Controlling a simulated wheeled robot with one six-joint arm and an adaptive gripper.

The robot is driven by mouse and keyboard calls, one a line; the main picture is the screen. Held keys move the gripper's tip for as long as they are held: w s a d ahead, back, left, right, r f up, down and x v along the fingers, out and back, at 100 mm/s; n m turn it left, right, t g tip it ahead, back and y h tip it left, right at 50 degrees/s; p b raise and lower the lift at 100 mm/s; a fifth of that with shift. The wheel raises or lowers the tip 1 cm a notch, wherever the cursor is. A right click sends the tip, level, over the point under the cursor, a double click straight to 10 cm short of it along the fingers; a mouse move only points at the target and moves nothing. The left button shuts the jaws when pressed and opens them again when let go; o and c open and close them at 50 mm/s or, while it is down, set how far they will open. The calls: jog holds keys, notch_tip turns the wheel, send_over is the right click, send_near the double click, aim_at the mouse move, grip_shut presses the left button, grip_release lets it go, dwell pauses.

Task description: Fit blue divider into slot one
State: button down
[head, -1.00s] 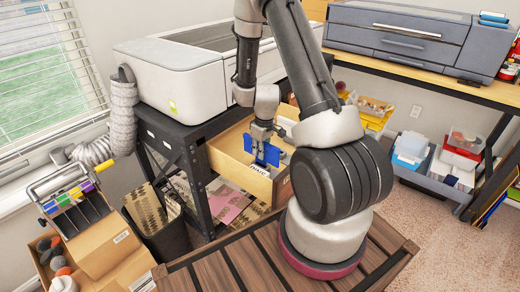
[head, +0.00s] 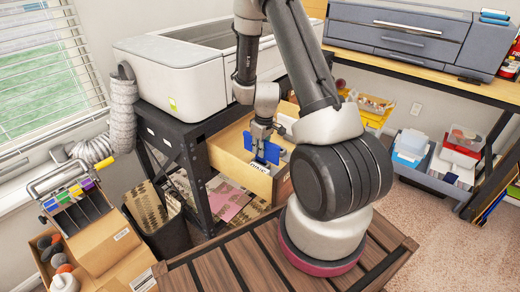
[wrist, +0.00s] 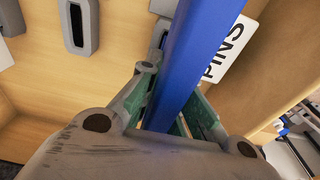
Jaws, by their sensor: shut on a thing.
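My gripper (head: 262,146) is shut on the blue divider (head: 270,152) and holds it at the open wooden drawer (head: 232,163). In the wrist view the blue divider (wrist: 203,55) stands between the green-padded fingers and runs up out of the picture. Grey slotted holders (wrist: 78,25) stand on the drawer floor to its left; one holder (wrist: 159,38) is right beside the divider and partly hidden by it. I cannot tell whether the divider's lower edge is in a slot, nor which slot is slot one. A white PINS label (wrist: 232,45) lies right of the divider.
The drawer's open side sits under a black-framed bench (head: 190,150) bearing a large white machine (head: 175,75). A cardboard box with coloured strips (head: 100,250) and a dark bin (head: 168,238) stand left. My slatted deck is in front. Storage tubs (head: 412,150) stand right.

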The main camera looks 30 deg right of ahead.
jog(key=shift+f, duration=0.25)
dwell(0.4)
jog(key=shift+f, duration=0.3)
jog(key=shift+f, duration=0.8)
dwell(1.8)
jog(key=shift+s+f, duration=0.1)
jog(key=shift+f, duration=0.05)
dwell(0.6)
jog(key=c, duration=1.1)
grip_release()
jog(key=shift+o, duration=0.2)
jog(key=shift+s+d+r, duration=0.1)
jog(key=shift+s+r, duration=0.1)
jog(key=shift+r, duration=1.6)
jog(key=shift+s+d+r, duration=0.1)
jog(key=shift+s+r, duration=0.05)
jog(key=shift+r, duration=1.6)
